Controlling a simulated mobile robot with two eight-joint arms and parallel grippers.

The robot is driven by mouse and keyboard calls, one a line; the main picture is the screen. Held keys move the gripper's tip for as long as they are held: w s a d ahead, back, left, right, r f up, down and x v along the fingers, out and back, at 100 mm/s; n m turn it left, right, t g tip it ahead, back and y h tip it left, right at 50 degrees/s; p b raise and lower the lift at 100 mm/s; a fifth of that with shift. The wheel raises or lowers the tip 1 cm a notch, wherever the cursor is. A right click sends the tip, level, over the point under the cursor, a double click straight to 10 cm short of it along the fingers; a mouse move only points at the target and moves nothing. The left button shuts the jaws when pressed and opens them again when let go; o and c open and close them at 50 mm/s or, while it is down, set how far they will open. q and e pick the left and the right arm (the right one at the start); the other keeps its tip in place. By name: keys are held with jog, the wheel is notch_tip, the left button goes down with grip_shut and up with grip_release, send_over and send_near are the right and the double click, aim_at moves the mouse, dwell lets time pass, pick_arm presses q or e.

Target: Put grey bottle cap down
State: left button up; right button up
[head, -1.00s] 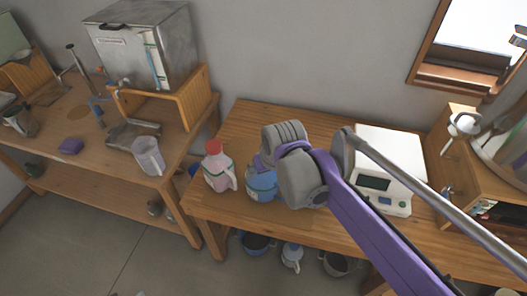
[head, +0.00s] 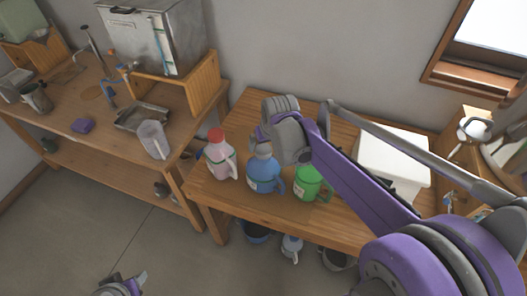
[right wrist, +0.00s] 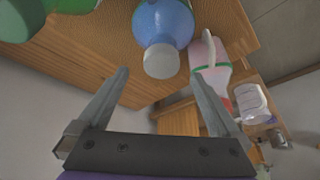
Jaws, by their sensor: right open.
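The grey bottle cap (right wrist: 161,61) sits on the neck of the blue bottle (right wrist: 160,22). In the head view, the blue bottle (head: 263,176) stands upright on the right-hand table, its grey cap (head: 263,151) partly visible just below my right gripper (head: 261,139). In the right wrist view, my right gripper (right wrist: 161,77) is open and empty. Its two fingers are spread to either side of the cap, apart from it. My left gripper (head: 122,287) is only partly in the head view at the bottom edge; its jaws are unclear.
A pink bottle with red cap (head: 221,157) stands left of the blue one, a green bottle (head: 309,183) right of it. A white device (head: 394,160) is farther right. A jug (head: 153,139) and a metal box (head: 160,35) are on the left table. Vessels sit beneath the right table.

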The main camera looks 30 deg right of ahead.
aim_at(264, 149)
jog(key=x, duration=0.4)
jog(key=shift+a+f, duration=0.1)
jog(key=c, duration=1.5)
